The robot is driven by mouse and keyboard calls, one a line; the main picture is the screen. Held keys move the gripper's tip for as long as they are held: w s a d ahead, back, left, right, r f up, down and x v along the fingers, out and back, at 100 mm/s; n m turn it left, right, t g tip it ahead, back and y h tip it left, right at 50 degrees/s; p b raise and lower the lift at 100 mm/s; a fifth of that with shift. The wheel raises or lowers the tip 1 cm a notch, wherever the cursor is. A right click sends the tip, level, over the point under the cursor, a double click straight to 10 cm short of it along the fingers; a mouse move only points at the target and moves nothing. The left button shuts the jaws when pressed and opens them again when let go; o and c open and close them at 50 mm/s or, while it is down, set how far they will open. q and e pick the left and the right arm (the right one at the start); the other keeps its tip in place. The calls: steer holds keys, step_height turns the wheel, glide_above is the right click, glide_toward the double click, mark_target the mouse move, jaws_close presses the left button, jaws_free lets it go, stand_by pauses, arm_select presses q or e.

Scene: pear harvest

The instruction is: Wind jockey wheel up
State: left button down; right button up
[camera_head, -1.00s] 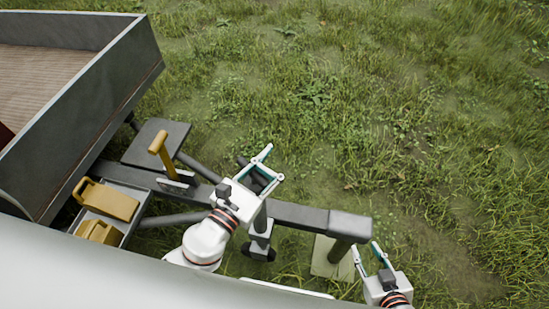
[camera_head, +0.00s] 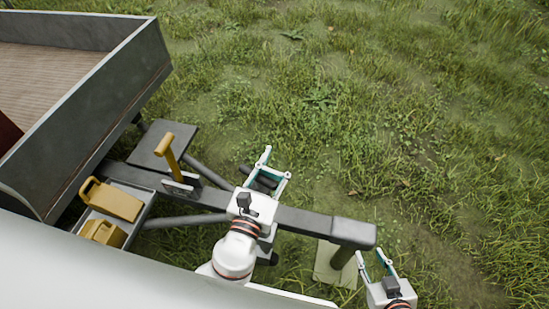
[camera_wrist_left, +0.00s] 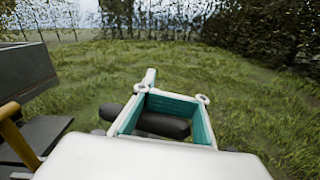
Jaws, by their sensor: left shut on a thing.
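My left gripper (camera_head: 268,170) is over the trailer's drawbar (camera_head: 310,219), its pale and teal fingers shut around a dark cylindrical crank handle (camera_head: 262,183). In the left wrist view the handle (camera_wrist_left: 160,125) lies crosswise between the fingers. The jockey wheel (camera_head: 272,258) is a dark shape below the drawbar, mostly hidden by my left wrist. The crank's link to the jockey post is also hidden. My right gripper (camera_head: 376,264) is open and empty at the lower right, beside the drawbar's front end.
A yellow lever (camera_head: 168,158) stands up from the drawbar. A tray (camera_head: 148,205) with yellow pieces (camera_head: 112,200) is at the left. The trailer's grey side wall (camera_head: 110,110) is at upper left. A pale pad (camera_head: 330,268) lies under the front post. Open grass fills the right.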

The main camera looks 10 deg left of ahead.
arm_select(q)
steer(key=c, duration=2.3)
jaws_free()
steer(key=f, duration=0.1)
steer(key=a+f, duration=0.2)
steer(key=shift+s+a+g+y, duration=0.1)
steer(key=shift+s+g+y, duration=0.15)
steer(key=shift+g+y, duration=0.05)
steer(key=o, duration=0.4)
steer(key=shift+s+a+r, duration=0.1)
steer(key=shift+a, duration=0.05)
steer(key=shift+s+d, duration=0.2)
steer(key=shift+s, duration=0.4)
steer(key=s, duration=0.3)
steer(key=s+r, duration=0.1)
steer(key=s, duration=0.3)
steer(key=s+r, duration=0.1)
steer(key=s, duration=0.2)
steer(key=shift+s+d, duration=0.25)
steer(key=shift+s, duration=0.05)
